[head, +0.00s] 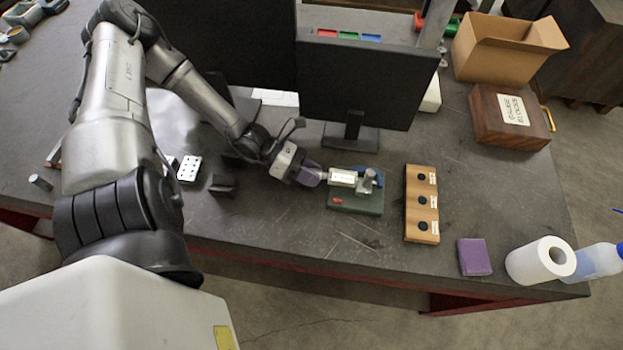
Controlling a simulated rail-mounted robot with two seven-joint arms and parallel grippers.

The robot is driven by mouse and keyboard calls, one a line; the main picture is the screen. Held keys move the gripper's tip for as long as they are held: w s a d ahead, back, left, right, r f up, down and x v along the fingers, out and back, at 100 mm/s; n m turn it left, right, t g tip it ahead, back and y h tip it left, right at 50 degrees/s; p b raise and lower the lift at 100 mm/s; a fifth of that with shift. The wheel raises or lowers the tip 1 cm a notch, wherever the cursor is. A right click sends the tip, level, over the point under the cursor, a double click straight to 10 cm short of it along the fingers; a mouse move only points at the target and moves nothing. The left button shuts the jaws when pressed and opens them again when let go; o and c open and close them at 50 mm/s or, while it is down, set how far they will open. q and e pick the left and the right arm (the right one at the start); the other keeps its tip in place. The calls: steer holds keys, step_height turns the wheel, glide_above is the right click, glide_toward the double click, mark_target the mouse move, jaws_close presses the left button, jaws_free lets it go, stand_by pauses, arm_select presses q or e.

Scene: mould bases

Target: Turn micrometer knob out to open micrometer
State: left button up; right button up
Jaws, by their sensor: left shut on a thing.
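The micrometer (343,177) lies on a dark green stand (357,204) near the front of the bench. Its blue frame (370,180) is at the right end and its light barrel points left. My left gripper (318,176) comes in from the left and is shut on the micrometer knob at the barrel's left end. The knob itself is mostly hidden by the fingers. The gap between the micrometer's measuring faces is too small to read. My right gripper does not show.
A wooden block with three black round spots (421,204) stands just right of the stand. Further right are a purple block (474,257), a paper roll (540,261) and a bottle (594,262). Monitors (355,85) stand behind. A wooden gauge box (509,117) and a cardboard box (505,48) sit back right.

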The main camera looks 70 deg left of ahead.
arm_select(q)
steer(key=n+h+b, duration=0.2)
steer(key=n+b, duration=0.1)
steer(key=n, duration=0.1)
steer(key=shift+f+h, duration=0.15)
steer(key=shift+h, duration=0.15)
steer(key=shift+n+h+b, duration=0.8)
steer(key=shift+n+b, duration=0.55)
steer(key=shift+n, duration=0.45)
steer(key=o, duration=0.9)
steer(key=shift+r, duration=0.2)
